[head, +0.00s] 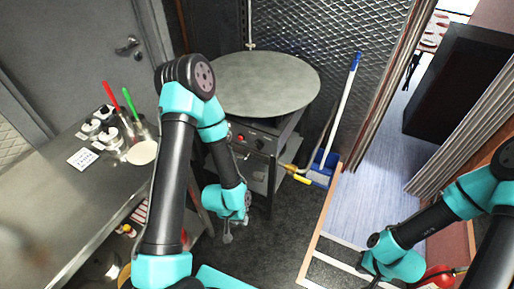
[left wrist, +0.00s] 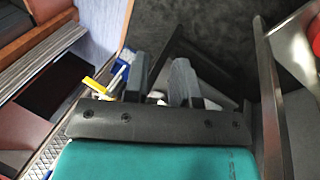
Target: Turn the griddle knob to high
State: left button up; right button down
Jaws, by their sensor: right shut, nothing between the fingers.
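The griddle (head: 262,82) has a wide round grey plate on a dark metal stand, in the middle of the head view. Its front panel bears a small red round part (head: 240,138) and a dark knob (head: 260,143); the knob's setting is too small to read. My left gripper (head: 228,238) hangs low in front of the stand, below the panel and apart from the knob. In the left wrist view its two grey fingers (left wrist: 160,70) stand apart with nothing held. My right gripper (head: 373,281) is low at the bottom right, shut and empty, partly hidden by its wrist.
A steel counter (head: 50,215) with jars and red and green-handled tools fills the left. A blue and white broom (head: 345,100) and dustpan (head: 322,168) lean right of the griddle. A red object (head: 436,277) is beside my right wrist. Dark floor lies in front.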

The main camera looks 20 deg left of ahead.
aim_at(257, 147)
pick_arm(q)
jog(key=shift+o, duration=1.3)
jog(key=w+a+n+t, duration=0.1)
jog(key=w+a+t, duration=0.1)
jog(key=w+t, duration=0.5)
jog(key=shift+w+a+t, duration=0.3)
jog(key=shift+w, duration=0.9)
jog(key=w+a+r+n+t+y, duration=0.2)
jog(key=w+a+r+n+t, duration=0.1)
jog(key=r+t, duration=0.3)
jog(key=a+t, duration=0.1)
jog(key=t, duration=0.1)
jog(key=shift+w+a+r+t, duration=0.15)
jog(key=shift+w+a+t, duration=0.15)
jog(key=shift+w, duration=0.05)
jog(key=shift+w, duration=0.1)
jog(key=w, duration=0.5)
jog(key=w+d, duration=0.1)
jog(key=w, duration=1.1)
jog(key=shift+w+d, duration=0.1)
jog(key=shift+d, duration=0.2)
jog(key=shift+c, duration=0.2)
grip_shut()
